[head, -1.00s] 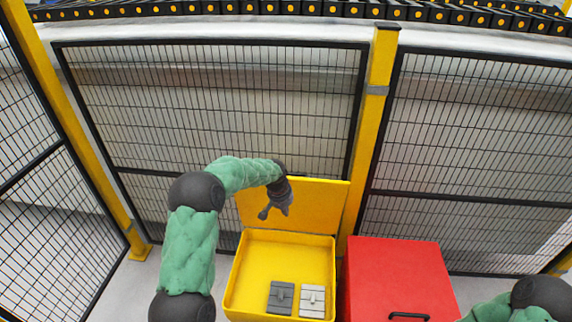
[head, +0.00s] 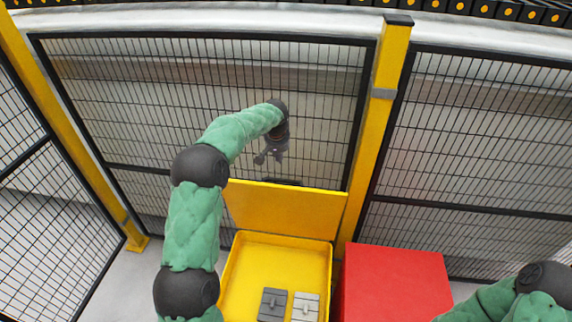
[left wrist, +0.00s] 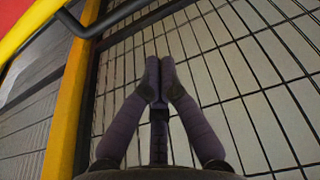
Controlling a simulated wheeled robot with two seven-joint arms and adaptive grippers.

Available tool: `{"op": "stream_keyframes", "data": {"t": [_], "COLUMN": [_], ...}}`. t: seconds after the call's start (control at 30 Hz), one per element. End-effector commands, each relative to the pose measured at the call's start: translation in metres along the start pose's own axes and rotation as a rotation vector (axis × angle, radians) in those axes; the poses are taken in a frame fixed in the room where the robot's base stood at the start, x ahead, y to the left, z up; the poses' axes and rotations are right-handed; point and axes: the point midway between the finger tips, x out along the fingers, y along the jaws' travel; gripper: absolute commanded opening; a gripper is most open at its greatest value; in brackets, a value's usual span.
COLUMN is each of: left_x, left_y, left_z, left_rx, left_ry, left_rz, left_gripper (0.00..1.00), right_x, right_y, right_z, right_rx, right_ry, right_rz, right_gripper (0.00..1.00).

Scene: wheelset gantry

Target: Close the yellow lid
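The yellow lid (head: 285,210) stands upright, open, along the back edge of the yellow box (head: 225,285) in the head view. My left gripper (head: 269,160) hangs above the lid's top edge, apart from it, with its fingers pointing down. In the left wrist view its fingertips (left wrist: 159,78) meet with nothing between them, so it is shut and empty. My right arm shows at the lower right of the head view, but its gripper is out of view.
Dark and light grey blocks (head: 273,304) lie in the yellow box. A red box (head: 395,283) stands to its right. Mesh fence panels (head: 200,95) and a yellow post (head: 385,95) stand close behind the lid and my left gripper.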

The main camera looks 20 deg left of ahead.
Motion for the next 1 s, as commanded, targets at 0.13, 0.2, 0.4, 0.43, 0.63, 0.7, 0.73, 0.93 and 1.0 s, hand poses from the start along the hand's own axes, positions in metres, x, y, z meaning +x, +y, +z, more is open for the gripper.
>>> {"op": "stream_keyframes", "data": {"t": [0.13, 0.2, 0.4, 0.43, 0.63, 0.7, 0.73, 0.93, 1.0], "left_x": [0.006, 0.012, 0.046, 0.051, 0.082, 0.09, 0.095, 0.092, 0.088], "left_y": [0.0, 0.0, 0.0, 0.0, 0.0, 0.0, 0.0, 0.0, 0.0], "left_z": [0.001, 0.001, 0.001, 0.001, 0.001, 0.001, 0.001, 0.009, 0.014], "left_rx": [0.0, 0.0, 0.0, 0.0, 0.001, 0.001, 0.001, 0.0, 0.0], "left_ry": [-0.002, -0.003, -0.004, -0.004, -0.003, -0.002, -0.002, 0.002, 0.0], "left_rz": [0.0, 0.0, -0.001, -0.001, 0.0, 0.0, 0.0, 0.001, 0.001], "left_gripper": [0.0, 0.0, 0.0, 0.0, 0.0, 0.0, 0.0, 0.0, 0.0], "right_x": [0.001, 0.001, 0.004, 0.004, 0.006, 0.006, 0.007, 0.008, 0.008], "right_y": [0.0, 0.0, 0.001, 0.002, 0.002, 0.002, 0.002, 0.003, 0.003], "right_z": [0.0, 0.0, 0.001, 0.001, 0.0, 0.0, 0.0, 0.0, 0.0], "right_rx": [0.0, 0.0, 0.0, 0.0, 0.0, 0.0, 0.0, 0.0, 0.0], "right_ry": [-0.001, -0.001, -0.001, -0.001, -0.001, -0.001, -0.001, 0.0, 0.0], "right_rz": [0.0, 0.0, 0.0, 0.0, 0.0, 0.0, 0.0, 0.0, 0.0], "right_gripper": [0.5, 0.5, 0.5, 0.5, 0.5, 0.5, 0.5, 0.5, 0.5]}}
